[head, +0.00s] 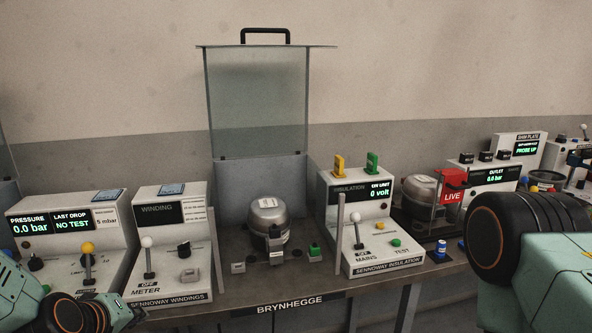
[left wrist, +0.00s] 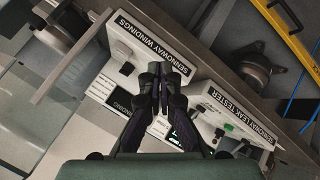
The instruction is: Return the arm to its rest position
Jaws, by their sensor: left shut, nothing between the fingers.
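My left arm (head: 20,295) comes in at the lower left of the head view, in front of the leak test and winding units. In the left wrist view the left gripper's (left wrist: 161,72) dark fingers are together and hold nothing. They lie over the winding tester (left wrist: 115,65) and the leak tester (left wrist: 235,112) as seen from above. A large green and black link of my right arm (head: 535,265) fills the lower right of the head view. My right gripper is not in view.
A red LIVE sign (head: 452,196) and the outlet unit (head: 490,178) are further right. Levers stand up from the units near my left gripper.

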